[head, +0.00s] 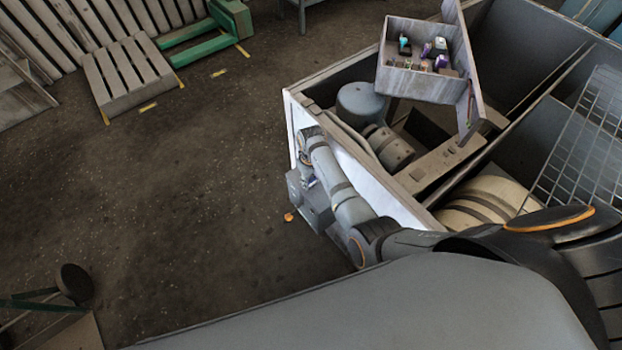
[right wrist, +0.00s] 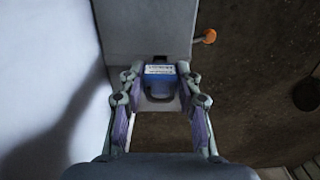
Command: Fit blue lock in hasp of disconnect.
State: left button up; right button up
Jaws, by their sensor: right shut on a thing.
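The blue lock (right wrist: 160,82) has a pale label and a dark loop, and sits between the fingers of my right gripper (right wrist: 160,92) in the right wrist view. The gripper is shut on it. The disconnect is a grey box (right wrist: 148,28) with an orange handle (right wrist: 207,37), just beyond the lock. A small dark part shows at the lock's far edge; I cannot tell whether it is the hasp or whether the lock touches it. In the head view my right gripper (head: 308,172) is small, close above the disconnect (head: 317,210). My left gripper is out of view.
The disconnect is on the side of a large open-topped housing (head: 330,73) with a motor and pipes inside. An open lock box (head: 395,82) with several coloured locks stands on its rim. A wire grid (head: 575,150) leans at the right.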

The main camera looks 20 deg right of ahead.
jog(key=shift+f+b, duration=0.6)
jog(key=shift+f, duration=0.55)
jog(key=o, duration=1)
notch_tip(320, 180, up, 12)
dwell(0.6)
